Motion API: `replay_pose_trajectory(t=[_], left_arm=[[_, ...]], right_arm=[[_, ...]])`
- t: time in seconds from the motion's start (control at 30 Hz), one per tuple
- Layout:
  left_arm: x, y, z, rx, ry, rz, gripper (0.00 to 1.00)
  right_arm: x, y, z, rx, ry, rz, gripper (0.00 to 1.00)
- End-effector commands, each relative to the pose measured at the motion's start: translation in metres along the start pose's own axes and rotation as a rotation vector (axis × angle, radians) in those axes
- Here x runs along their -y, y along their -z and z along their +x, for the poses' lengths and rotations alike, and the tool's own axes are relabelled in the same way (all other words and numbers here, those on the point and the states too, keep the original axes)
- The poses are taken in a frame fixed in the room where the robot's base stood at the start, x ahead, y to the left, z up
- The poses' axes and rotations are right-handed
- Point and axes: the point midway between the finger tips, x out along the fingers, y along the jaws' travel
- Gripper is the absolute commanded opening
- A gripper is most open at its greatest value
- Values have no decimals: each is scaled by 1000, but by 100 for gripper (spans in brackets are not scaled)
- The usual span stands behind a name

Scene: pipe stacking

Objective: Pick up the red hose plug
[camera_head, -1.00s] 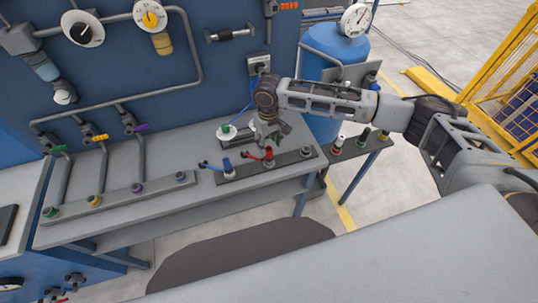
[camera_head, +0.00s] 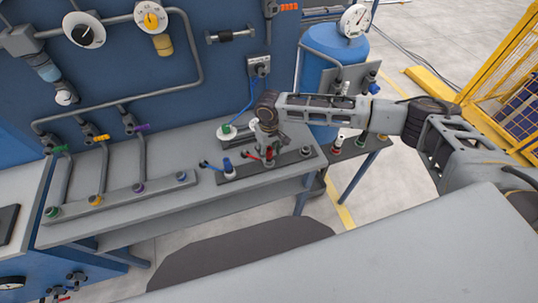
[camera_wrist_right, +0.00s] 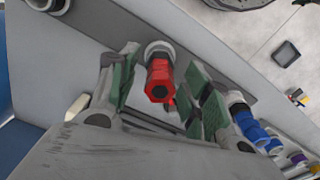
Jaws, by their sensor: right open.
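The red hose plug (camera_head: 269,154) sits upright in a light socket on the dark strip along the bench's front. A short red hose leads from it to the left. In the right wrist view the red plug (camera_wrist_right: 159,80) stands between the green-padded fingers, with a gap on each side. My right gripper (camera_head: 271,147) is open, low over the plug, and the plug is partly hidden by it in the head view. In the right wrist view my right gripper (camera_wrist_right: 160,92) holds nothing. My left gripper is not in view.
A blue plug (camera_head: 228,166) stands just left of the red one on the same strip (camera_head: 288,157). A green plug (camera_head: 226,128) is behind, in a white round base. A wall panel with pipes and gauges rises behind the bench (camera_head: 205,146).

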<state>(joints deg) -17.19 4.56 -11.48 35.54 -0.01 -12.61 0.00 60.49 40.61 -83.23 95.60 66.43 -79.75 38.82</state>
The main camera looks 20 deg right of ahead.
Motion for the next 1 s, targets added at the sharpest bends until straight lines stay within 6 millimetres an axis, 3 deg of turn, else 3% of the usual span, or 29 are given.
replay_pose_trajectory(t=[0.07,0.43,1.0], left_arm=[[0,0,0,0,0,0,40],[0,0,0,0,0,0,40],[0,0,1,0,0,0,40]], right_arm=[[0,0,0,0,0,0,47],[0,0,0,0,0,0,0],[0,1,-7,-2,1,0,0]])
